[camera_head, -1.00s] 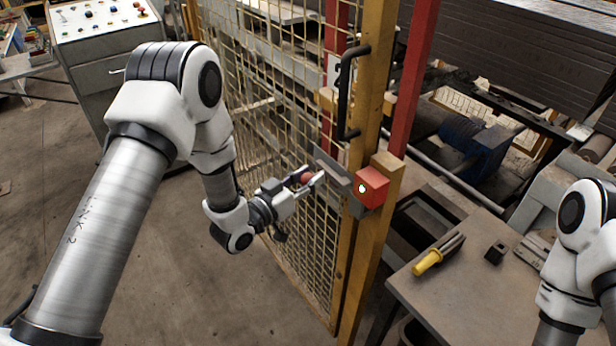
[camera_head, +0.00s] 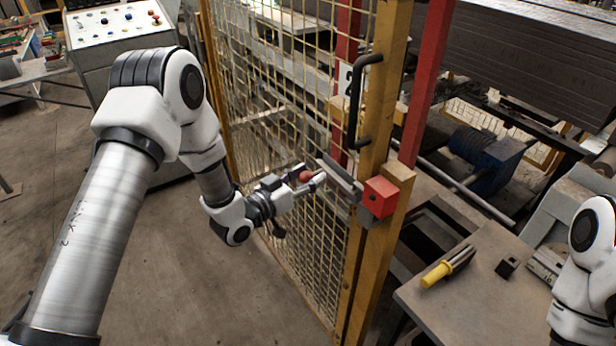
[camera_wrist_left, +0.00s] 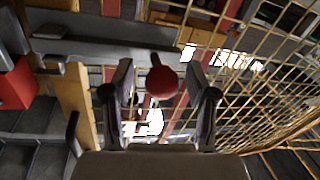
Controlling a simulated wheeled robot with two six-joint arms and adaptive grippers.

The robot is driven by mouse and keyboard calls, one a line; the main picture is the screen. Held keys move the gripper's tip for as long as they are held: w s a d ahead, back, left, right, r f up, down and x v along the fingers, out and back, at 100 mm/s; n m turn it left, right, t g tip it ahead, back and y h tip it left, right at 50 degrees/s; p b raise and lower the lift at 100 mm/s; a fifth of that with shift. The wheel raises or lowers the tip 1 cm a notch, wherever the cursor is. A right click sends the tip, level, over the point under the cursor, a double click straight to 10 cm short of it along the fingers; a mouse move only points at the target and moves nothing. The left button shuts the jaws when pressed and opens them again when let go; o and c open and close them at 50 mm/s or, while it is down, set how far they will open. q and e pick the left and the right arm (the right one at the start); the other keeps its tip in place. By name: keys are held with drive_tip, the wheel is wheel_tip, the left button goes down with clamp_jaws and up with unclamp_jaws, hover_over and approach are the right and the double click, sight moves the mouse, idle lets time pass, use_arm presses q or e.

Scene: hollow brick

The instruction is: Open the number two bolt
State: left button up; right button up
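The bolt (camera_head: 340,178) is a grey bar on the edge of a yellow mesh gate, with a red ball knob (camera_head: 305,176) at its left. A red block (camera_head: 380,196) sits on the yellow post to its right. My left gripper (camera_head: 308,181) is at the knob. In the left wrist view, the knob (camera_wrist_left: 162,82) lies between the two fingers of my left gripper (camera_wrist_left: 160,88), with gaps on both sides. The red block (camera_wrist_left: 17,85) shows at the left there. No number is readable on the bolt. My right gripper is out of view.
A black handle (camera_head: 356,95) stands out from the gate above the bolt. The mesh (camera_head: 290,235) runs close beside my left gripper. A grey table (camera_head: 470,295) with a yellow-handled tool (camera_head: 440,270) is at the right. Open floor lies left of the gate.

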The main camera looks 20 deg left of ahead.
use_arm(q)
drive_tip(key=v, duration=1.2)
